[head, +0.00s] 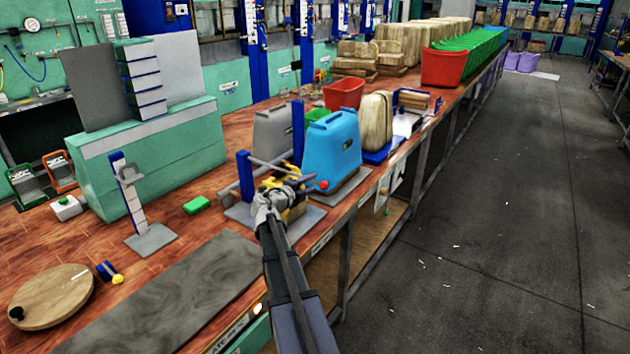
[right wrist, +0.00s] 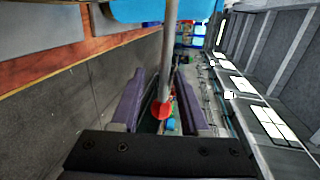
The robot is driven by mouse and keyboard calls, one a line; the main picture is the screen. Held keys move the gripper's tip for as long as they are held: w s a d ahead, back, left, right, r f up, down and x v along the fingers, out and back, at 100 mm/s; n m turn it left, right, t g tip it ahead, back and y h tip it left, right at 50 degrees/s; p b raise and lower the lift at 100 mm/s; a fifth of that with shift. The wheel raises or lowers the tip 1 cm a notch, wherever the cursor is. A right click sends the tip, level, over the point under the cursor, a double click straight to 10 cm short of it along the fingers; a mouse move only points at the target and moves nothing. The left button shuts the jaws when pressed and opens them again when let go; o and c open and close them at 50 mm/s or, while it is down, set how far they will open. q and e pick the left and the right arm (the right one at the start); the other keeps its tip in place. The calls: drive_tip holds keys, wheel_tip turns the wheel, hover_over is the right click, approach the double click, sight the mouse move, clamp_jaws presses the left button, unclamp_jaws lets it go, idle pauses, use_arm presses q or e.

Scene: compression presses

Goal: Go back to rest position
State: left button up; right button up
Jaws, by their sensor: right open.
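My right gripper (head: 290,188) is at the press by the near edge of the wooden bench, its arm rising from the bottom middle of the head view. In the right wrist view its two purple-grey fingers (right wrist: 161,104) stand apart. A grey lever with a red knob (right wrist: 162,109) shows in the gap between them; whether the fingers touch it I cannot tell. The red knob (head: 323,185) also shows in the head view, just right of the gripper. No held object shows. My left gripper is in neither view.
A blue moulded case (head: 331,148) stands just beyond the gripper, with a grey case (head: 272,131) beside it. A red bin (head: 344,93) is farther back. A round wooden disc (head: 52,297) lies at the left.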

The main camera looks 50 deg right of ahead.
drive_tip(key=v, duration=0.3)
drive_tip(key=shift+a, duration=0.15)
idle(0.3)
